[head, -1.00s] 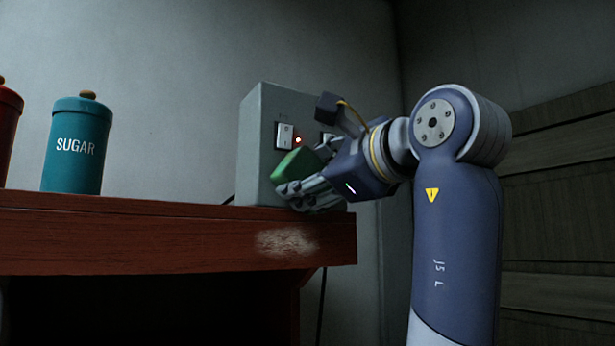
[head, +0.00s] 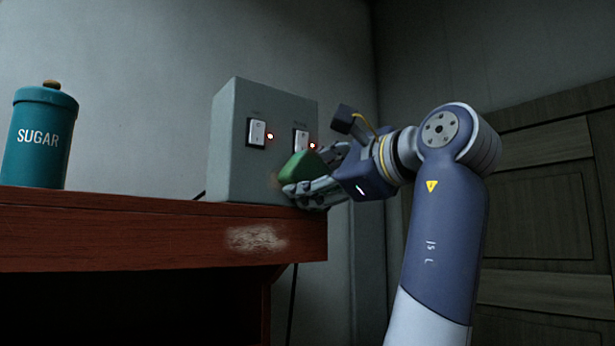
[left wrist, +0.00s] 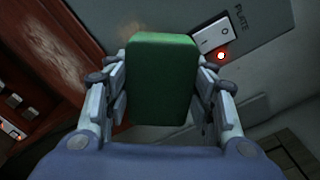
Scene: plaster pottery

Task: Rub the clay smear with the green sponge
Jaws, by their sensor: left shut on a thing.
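My left gripper (head: 305,188) is shut on the green sponge (head: 297,168) and holds it at the front of a grey switch box (head: 235,140). A faint brownish patch (head: 275,181) shows on the box face just left of the sponge; it may be the clay smear, partly hidden by the sponge. In the left wrist view the sponge (left wrist: 160,80) sits between both fingers. Whether it touches the box is hard to tell. A pale rough patch (head: 255,238) is on the front edge of the wooden top. My right gripper is not in view.
The box stands near the right end of the reddish wooden top (head: 120,228). It carries two switches (head: 257,132) with lit lamps. A teal sugar canister (head: 40,138) stands to the left. A panelled door (head: 550,210) is at the right.

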